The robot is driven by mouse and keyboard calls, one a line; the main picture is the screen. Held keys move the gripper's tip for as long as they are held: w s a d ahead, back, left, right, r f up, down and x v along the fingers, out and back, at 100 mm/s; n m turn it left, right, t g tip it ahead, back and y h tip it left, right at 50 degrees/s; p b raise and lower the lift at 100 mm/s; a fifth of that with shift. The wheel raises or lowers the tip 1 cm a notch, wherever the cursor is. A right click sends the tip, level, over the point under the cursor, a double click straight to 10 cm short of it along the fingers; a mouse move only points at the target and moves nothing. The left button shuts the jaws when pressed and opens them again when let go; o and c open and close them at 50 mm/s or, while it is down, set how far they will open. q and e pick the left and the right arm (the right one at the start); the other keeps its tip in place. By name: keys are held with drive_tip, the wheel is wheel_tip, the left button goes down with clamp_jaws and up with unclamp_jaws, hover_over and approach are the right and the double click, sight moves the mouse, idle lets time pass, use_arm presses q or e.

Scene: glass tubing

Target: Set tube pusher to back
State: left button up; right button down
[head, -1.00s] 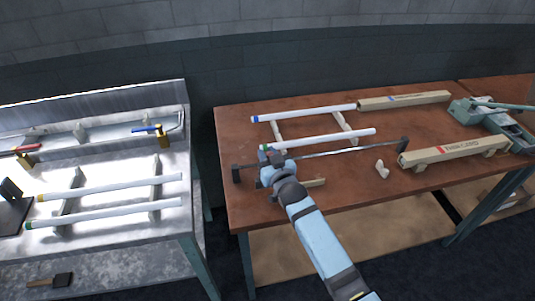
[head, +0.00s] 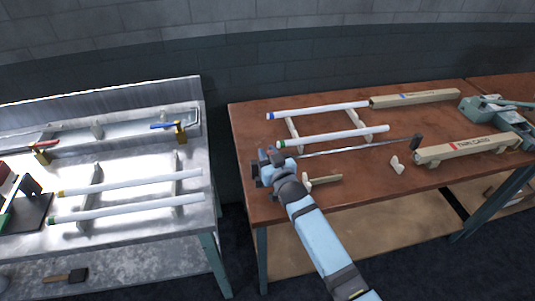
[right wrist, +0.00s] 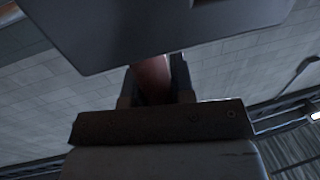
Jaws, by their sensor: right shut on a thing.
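The tube pusher (head: 360,148) is a thin metal rod with a dark block (head: 416,142) at its right end. It lies along the brown table, in front of the white glass tubes. My right gripper (head: 264,167) is at the rod's left end, near the table's left edge, and is shut on the pusher there. The gripper hides most of that end. In the right wrist view a dark plate fills the top and hides part of the fingers (right wrist: 155,85). My left gripper is not in view.
Two white tubes (head: 318,109) (head: 332,136) rest on wooden supports behind the rod. Long beige boxes (head: 415,98) (head: 467,148) and a green machine (head: 497,116) are at the right. A metal bench (head: 130,228) with more tubes stands at the left, across a gap.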

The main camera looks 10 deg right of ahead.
drive_tip(key=c, duration=1)
unclamp_jaws()
drive_tip(key=shift+o, duration=0.2)
drive_tip(key=b+v, duration=0.1)
drive_tip(key=v, duration=1.3)
drive_tip(key=shift+w, duration=0.1)
drive_tip(key=s+d+f+g+p, duration=0.2)
drive_tip(key=s+f, duration=0.3)
drive_tip(key=s, duration=0.6)
drive_tip(key=s+d+f+g+p, duration=0.3)
drive_tip(key=s+f+g, duration=0.1)
drive_tip(key=s, duration=0.7)
drive_tip(key=shift+f+g+h, duration=0.3)
drive_tip(key=shift+f+h, duration=0.1)
drive_tip(key=shift+f, duration=0.2)
